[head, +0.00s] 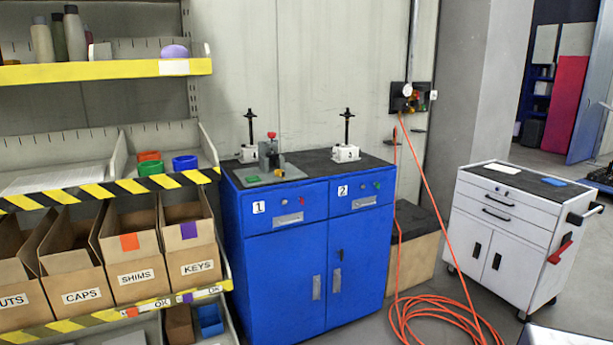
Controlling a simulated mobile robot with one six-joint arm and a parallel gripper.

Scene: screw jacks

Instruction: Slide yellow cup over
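No yellow cup shows in the head view. Small open coloured pieces sit on the middle shelf at the left: an orange one (149,156), a green one (150,168) and a blue one (185,163). Two white screw jacks with upright black screws stand on the dark top of the blue cabinet (287,257), the left jack (249,153) above number 1 and the right jack (346,153) above number 2. My gripper is not in view.
A grey clamp fixture (270,165) stands on the cabinet's left half. Labelled cardboard bins (128,260) line the lower shelf. An orange hose (440,312) lies coiled on the floor. A white drawer cart (509,235) stands at the right.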

